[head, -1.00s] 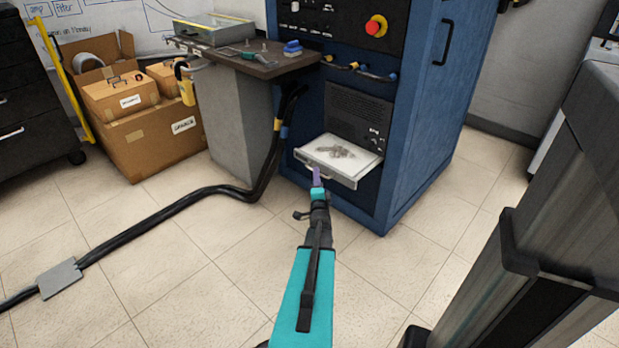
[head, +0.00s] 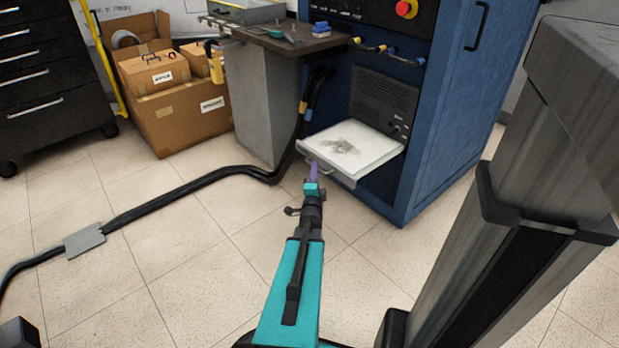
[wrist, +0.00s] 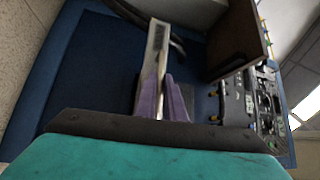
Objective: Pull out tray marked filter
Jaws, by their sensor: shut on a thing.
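A shallow white tray (head: 372,152) stands well out of the lower front of the blue cabinet (head: 440,150). Dark greyish residue lies on its bare surface. In the wrist view its narrow front face (wrist: 157,40) carries a label too blurred to read. My gripper (head: 312,170) is at the tray's front, with its purple fingers shut on the tray handle (head: 324,170). In the wrist view my gripper (wrist: 163,100) closes around the handle from both sides.
A thick black cable (head: 170,203) runs over the floor left of my arm to a grey cover plate (head: 85,240). Cardboard boxes (head: 185,120) and a black drawer cabinet (head: 45,90) stand at left. A side table (head: 280,38) adjoins the cabinet. Floor in front is mostly clear.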

